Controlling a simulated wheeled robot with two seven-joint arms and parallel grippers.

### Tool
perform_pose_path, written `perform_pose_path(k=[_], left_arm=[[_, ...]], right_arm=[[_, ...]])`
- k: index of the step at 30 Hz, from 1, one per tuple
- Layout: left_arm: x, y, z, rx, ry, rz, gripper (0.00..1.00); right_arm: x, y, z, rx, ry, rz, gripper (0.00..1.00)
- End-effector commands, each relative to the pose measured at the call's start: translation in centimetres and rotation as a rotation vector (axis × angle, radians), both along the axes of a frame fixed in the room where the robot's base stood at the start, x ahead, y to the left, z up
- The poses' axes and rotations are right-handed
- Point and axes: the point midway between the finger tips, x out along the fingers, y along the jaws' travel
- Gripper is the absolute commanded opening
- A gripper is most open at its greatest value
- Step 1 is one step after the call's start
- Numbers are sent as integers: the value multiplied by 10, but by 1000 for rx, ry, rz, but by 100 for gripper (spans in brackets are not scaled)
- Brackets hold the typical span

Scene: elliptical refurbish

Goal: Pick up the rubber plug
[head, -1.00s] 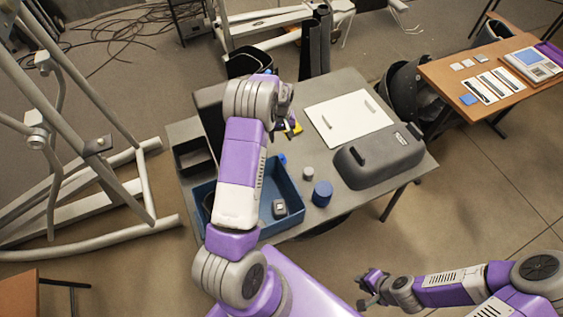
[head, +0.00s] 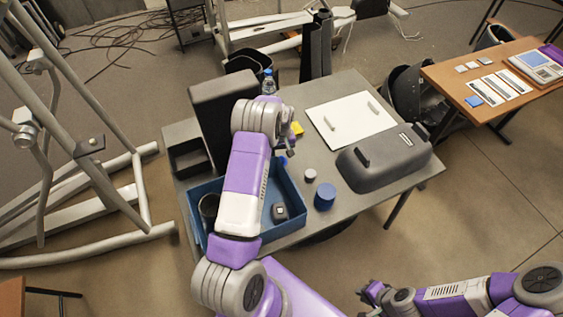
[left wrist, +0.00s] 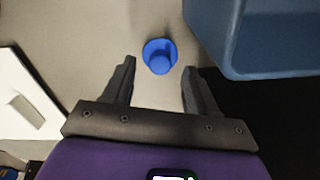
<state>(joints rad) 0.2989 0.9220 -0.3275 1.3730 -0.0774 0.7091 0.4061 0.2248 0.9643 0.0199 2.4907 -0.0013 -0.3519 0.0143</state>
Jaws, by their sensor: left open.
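A small blue plug with a wide round flange (left wrist: 160,56) stands on the grey table in the left wrist view. In the head view it shows as a small blue spot (head: 282,160) beside the blue bin, partly hidden by my left arm. My left gripper (left wrist: 158,80) is open and empty. In the wrist view the plug appears just beyond the fingertips, between their lines and apart from both. In the head view the left gripper (head: 290,143) is above the table near the plug. My right gripper (head: 368,294) is low at the right, away from the table; its jaws are unclear.
The blue bin (left wrist: 236,40) is close to the right finger in the wrist view. A grey cap (head: 310,175) and a blue cylinder (head: 325,196) stand right of the bin. A white panel (head: 349,116) and a dark grey cover (head: 388,160) lie further right.

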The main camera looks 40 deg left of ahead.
Motion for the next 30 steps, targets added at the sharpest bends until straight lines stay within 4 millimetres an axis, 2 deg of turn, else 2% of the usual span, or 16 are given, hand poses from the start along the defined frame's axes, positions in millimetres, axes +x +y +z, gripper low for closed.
perform_pose_path(k=[3,11,14,23,30], left_arm=[[0,-1,-14,-1,1,-1,57],[0,0,-16,0,-1,0,57],[0,0,-16,0,-1,0,45],[0,0,-16,-1,-1,0,0],[0,0,-16,-1,-1,0,0]], right_arm=[[0,0,-2,0,0,0,18],[0,0,-2,0,0,0,18],[0,0,-2,0,0,0,18],[0,0,-2,0,0,0,18],[0,0,-2,0,0,0,18]])
